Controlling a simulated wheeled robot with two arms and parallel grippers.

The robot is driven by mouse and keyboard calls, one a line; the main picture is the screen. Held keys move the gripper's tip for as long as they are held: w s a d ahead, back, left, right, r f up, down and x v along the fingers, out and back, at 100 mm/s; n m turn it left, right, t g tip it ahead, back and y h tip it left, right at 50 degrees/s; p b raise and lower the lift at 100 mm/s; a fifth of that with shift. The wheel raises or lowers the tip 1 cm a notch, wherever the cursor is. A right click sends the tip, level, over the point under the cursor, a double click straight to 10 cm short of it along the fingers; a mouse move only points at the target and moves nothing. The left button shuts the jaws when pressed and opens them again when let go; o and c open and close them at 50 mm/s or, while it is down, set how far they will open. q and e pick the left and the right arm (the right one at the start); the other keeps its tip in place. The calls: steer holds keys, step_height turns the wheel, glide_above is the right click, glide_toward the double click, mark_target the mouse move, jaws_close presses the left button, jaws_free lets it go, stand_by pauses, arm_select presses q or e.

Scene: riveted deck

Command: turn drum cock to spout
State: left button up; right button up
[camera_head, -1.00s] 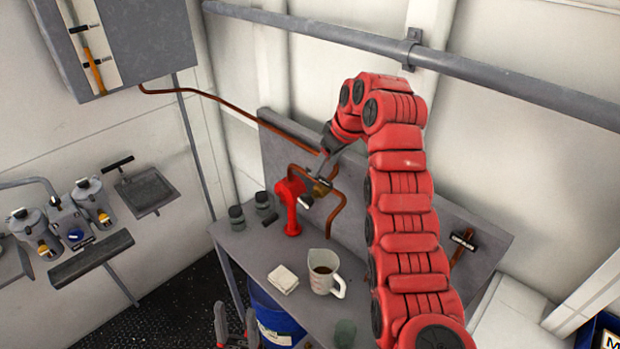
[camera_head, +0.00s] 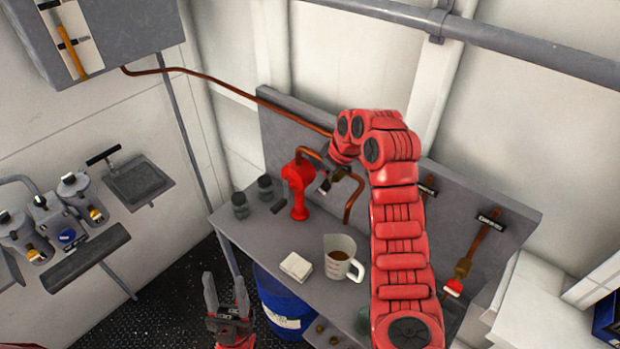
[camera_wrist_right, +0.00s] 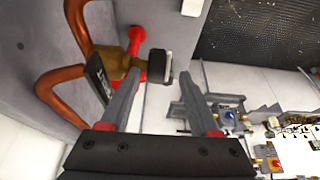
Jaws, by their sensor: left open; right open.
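The brass drum cock (camera_wrist_right: 118,64) sits on the copper pipe beside a red pump (camera_head: 297,190) on the bench. In the right wrist view it has a dark labelled plate and a dark round end (camera_wrist_right: 157,66). My right gripper (camera_wrist_right: 158,86) is open; its left finger is close to the cock and overlaps it in view, contact unclear. The dark round end lies just beyond the gap between the fingertips. In the head view my right gripper (camera_head: 332,174) partly hides the cock. My left gripper (camera_head: 225,287) is open and empty, in front of the bench.
On the bench (camera_head: 250,237) stand a jug of brown liquid (camera_head: 341,258), a white cloth stack (camera_head: 296,266) and dark jars (camera_head: 240,204). A blue drum (camera_head: 284,302) is beneath. A brush (camera_head: 463,268) hangs on the back panel. Open floor lies left of the bench.

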steer(key=shift+w+a+f, duration=0.15)
steer(key=shift+a+f, duration=0.1)
steer(key=shift+f, duration=0.25)
steer(key=shift+w+d+f, duration=0.15)
steer(key=shift+w+f, duration=0.05)
steer(key=shift+f, duration=0.25)
steer(key=shift+s+d, duration=0.1)
steer(key=shift+r, duration=0.1)
steer(key=shift+c, duration=0.3)
jaws_close()
